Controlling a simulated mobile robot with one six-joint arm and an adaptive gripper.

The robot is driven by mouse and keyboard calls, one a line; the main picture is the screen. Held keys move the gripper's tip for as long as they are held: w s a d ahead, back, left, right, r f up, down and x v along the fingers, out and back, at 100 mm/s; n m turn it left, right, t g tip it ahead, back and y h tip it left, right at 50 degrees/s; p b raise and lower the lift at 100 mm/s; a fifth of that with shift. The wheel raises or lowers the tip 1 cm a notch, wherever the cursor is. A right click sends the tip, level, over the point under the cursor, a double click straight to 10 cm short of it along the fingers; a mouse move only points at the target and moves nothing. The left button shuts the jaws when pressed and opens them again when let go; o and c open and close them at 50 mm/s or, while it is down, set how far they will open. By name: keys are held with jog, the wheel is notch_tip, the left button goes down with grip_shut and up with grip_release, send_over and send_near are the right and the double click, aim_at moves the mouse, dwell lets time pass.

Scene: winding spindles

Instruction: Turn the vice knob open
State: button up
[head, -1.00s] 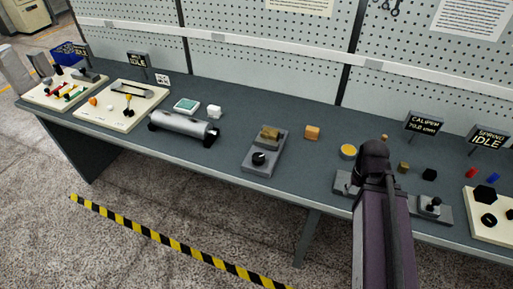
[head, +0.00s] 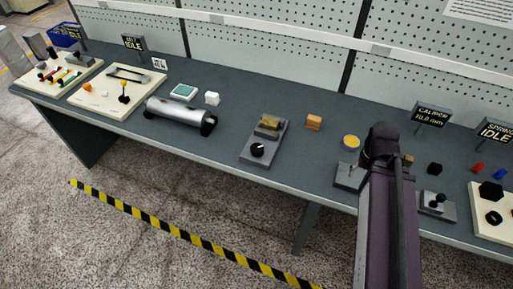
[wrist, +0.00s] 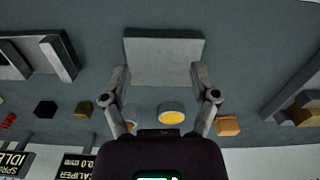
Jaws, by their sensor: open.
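The vice (head: 250,160) is a grey block on the bench, left of my arm in the head view. A brass-coloured piece (head: 269,122) sits between its jaws, and the black round knob (head: 257,150) is on its near end. In the wrist view the vice (wrist: 297,85) shows only partly at the right edge; I cannot make out its knob there. My gripper (wrist: 160,76) is open and empty, its two fingers apart over a grey block (wrist: 165,60) and a yellow disc (wrist: 172,113). In the head view my arm hides the gripper. It is apart from the vice, to its right.
An orange block (head: 313,122) stands right of the vice. A silver cylinder (head: 180,111) lies to its left. A caliper sign (head: 432,115) and a small grey fixture (head: 437,206) are to the right of my arm. The bench around the vice is mostly clear.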

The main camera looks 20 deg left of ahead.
jog(key=shift+w+a+r+m, duration=0.15)
jog(key=shift+w+a+m, duration=0.15)
jog(key=shift+a, duration=0.1)
notch_tip(320, 180, up, 7)
jog(key=m+p, duration=0.8)
jog(key=m, duration=0.9)
send_over(257, 147)
jog(key=shift+s+r, duration=0.1)
jog(key=shift+r, duration=0.05)
jog(key=shift+f+b, duration=0.2)
jog(key=shift+b, duration=0.25)
notch_tip(257, 147, down, 13)
jog(key=b, duration=1.3)
jog(key=shift+f, duration=0.2)
jog(key=c, duration=1)
